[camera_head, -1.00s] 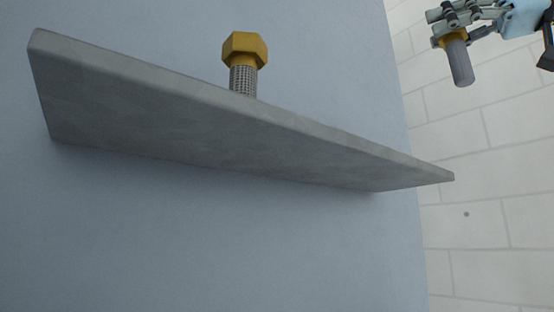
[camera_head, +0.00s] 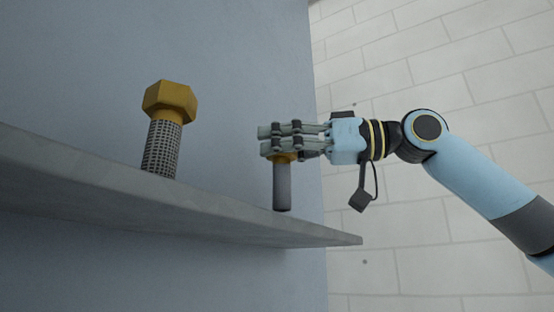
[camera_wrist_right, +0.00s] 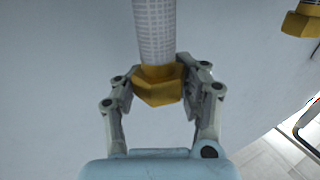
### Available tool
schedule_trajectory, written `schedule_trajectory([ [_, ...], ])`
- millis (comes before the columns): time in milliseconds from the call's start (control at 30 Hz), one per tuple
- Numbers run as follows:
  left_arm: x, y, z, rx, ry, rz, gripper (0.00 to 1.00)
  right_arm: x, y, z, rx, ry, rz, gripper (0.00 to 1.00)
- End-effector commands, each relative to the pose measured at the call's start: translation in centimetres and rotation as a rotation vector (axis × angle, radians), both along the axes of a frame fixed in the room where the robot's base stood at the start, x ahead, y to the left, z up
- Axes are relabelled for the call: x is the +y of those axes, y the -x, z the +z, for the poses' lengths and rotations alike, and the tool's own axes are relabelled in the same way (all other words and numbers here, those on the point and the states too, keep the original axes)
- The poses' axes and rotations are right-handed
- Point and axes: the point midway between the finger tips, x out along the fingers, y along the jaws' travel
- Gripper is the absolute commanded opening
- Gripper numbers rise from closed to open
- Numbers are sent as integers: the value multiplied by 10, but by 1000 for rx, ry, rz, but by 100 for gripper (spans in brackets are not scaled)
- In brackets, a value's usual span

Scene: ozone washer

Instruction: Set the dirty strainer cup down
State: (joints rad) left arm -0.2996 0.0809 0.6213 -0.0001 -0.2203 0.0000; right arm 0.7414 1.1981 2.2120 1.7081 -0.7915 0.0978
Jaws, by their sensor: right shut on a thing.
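The strainer cup in my right gripper has a grey cylinder (camera_head: 282,188) below a yellow hex cap. It is upright in the head view, its lower end close to the shelf; I cannot tell if it touches. My right gripper (camera_head: 280,148) is shut on the yellow cap, which the fingers mostly cover. In the right wrist view the cap (camera_wrist_right: 158,86) sits between the fingers, with a pale mesh body above it. A second strainer cup (camera_head: 168,125), with yellow cap and mesh body, stands on the shelf to the left. My left gripper is not in view.
The grey shelf (camera_head: 130,200) juts from a blue-grey wall (camera_head: 230,60) and ends at the right. Open shelf length lies between the two cups. Pale tiles (camera_head: 440,60) show beyond the wall. The second cup's yellow cap (camera_wrist_right: 302,22) also shows in the right wrist view.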

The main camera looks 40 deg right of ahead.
Motion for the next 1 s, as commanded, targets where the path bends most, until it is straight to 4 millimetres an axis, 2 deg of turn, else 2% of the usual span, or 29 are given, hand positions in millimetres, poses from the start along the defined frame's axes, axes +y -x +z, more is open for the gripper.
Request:
schedule_trajectory([
  [33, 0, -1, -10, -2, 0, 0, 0, 0, 0, -16, 6, 4, -2, 4],
  [133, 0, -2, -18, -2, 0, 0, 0, 0, 0, -28, 4, 4, -2, 4],
  [500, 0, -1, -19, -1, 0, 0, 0, 0, 0, -29, 1, 1, 0, 4],
  [533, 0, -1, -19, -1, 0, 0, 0, 0, 0, -29, 1, 1, 0, 41],
  [700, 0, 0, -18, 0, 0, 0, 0, 0, 0, -29, 1, 1, 0, 63],
  [733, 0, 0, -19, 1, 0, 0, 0, 0, 0, -28, 1, 1, 0, 67],
  [1000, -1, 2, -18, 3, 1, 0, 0, 0, 0, -28, 1, 1, 0, 67],
])
